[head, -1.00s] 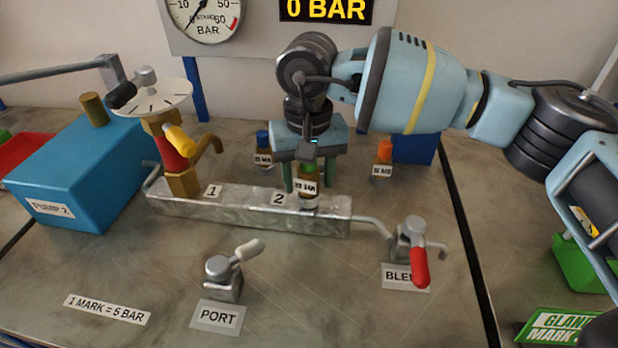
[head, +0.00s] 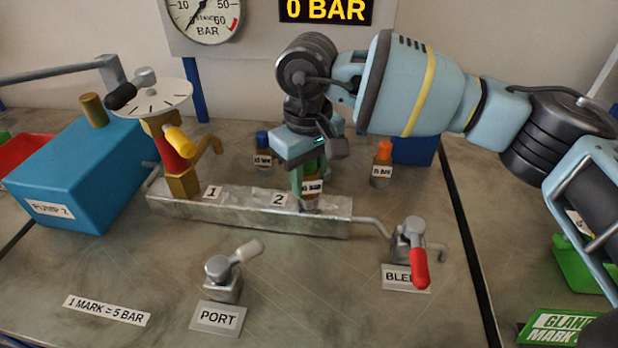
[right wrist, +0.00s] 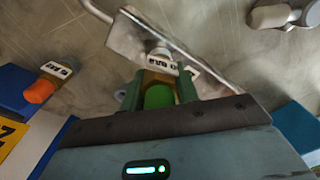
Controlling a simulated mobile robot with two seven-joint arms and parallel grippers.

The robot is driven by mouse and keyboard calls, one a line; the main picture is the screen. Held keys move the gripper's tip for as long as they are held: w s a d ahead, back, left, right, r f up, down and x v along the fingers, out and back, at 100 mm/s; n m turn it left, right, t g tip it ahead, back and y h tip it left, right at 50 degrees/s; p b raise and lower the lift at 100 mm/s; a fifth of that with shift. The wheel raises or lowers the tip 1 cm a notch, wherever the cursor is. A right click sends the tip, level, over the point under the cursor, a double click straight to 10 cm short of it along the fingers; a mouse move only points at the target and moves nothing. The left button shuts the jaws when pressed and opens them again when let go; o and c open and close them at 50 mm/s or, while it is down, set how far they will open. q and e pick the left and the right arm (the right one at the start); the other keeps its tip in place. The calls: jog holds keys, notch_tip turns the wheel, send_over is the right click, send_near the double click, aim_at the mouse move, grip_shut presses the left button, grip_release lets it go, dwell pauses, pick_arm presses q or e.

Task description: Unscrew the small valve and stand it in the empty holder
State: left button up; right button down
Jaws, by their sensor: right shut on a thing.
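The small valve (head: 312,187) has a green cap, a brass body and a white label partly readable as BAR. It stands upright at station 2 of the grey metal manifold (head: 240,212). My right gripper (head: 308,178) comes down from above and is shut on it, with a finger on either side. In the right wrist view the green cap (right wrist: 158,97) sits between the fingers. I cannot tell how far its thread is engaged. I cannot make out an empty holder; my gripper hides part of the area behind the manifold. My left gripper is not in view.
A blue-capped valve (head: 263,150) and an orange-capped valve (head: 382,163) stand behind the manifold. The BLEED valve (head: 411,245) and PORT valve (head: 224,275) are in front. The gauge reads near zero.

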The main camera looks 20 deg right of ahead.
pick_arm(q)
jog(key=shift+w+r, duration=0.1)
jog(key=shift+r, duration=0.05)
pick_arm(e)
jog(key=shift+r, duration=0.1)
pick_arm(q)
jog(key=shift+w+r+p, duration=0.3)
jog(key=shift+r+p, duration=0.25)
pick_arm(e)
jog(key=shift+r, duration=1.15)
